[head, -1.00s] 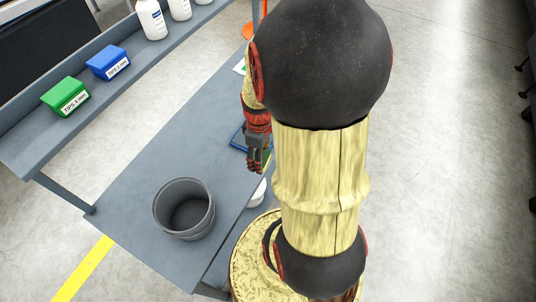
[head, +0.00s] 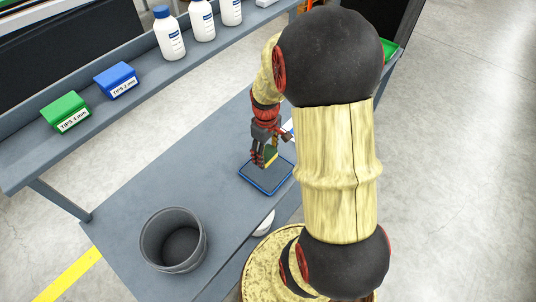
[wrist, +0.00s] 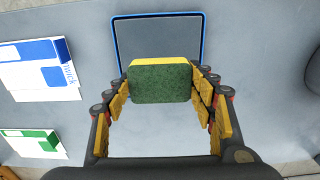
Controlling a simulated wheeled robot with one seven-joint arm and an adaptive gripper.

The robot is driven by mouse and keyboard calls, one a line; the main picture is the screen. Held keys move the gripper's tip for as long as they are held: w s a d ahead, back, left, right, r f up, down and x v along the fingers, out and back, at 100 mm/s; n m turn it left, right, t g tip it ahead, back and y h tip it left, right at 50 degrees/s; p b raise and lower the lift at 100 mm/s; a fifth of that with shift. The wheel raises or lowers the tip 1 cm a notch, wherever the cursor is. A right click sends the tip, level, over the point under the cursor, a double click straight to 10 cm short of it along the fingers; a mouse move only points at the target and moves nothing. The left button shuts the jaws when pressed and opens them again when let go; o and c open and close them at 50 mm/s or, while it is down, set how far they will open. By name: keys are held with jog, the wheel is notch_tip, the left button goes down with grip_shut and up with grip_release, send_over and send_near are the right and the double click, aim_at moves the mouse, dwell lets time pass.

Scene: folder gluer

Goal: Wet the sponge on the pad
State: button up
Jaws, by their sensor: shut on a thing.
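My gripper (head: 264,158) is shut on a sponge with a yellow layer and a dark green layer. In the wrist view the sponge (wrist: 160,82) sits between the yellow finger pads, green face toward the camera. In the head view the sponge (head: 271,154) shows partly behind the fingers. The pad (head: 266,176) is a dark grey square with a blue rim on the table; it also shows in the wrist view (wrist: 160,40). The sponge appears over the pad's near part. I cannot tell whether it touches the pad.
A grey bucket (head: 173,240) stands at the table's near end. A shelf holds a green box (head: 66,112), a blue box (head: 116,80) and several white bottles (head: 169,33). Blue-white (wrist: 40,68) and green-white (wrist: 30,142) cartons lie left in the wrist view.

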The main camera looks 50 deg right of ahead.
aim_at(267, 164)
jog(key=shift+f+b, duration=2.1)
jog(key=shift+f, duration=0.75)
jog(key=shift+f, duration=0.6)
jog(key=shift+r+p, duration=2.75)
jog(key=shift+r, duration=0.8)
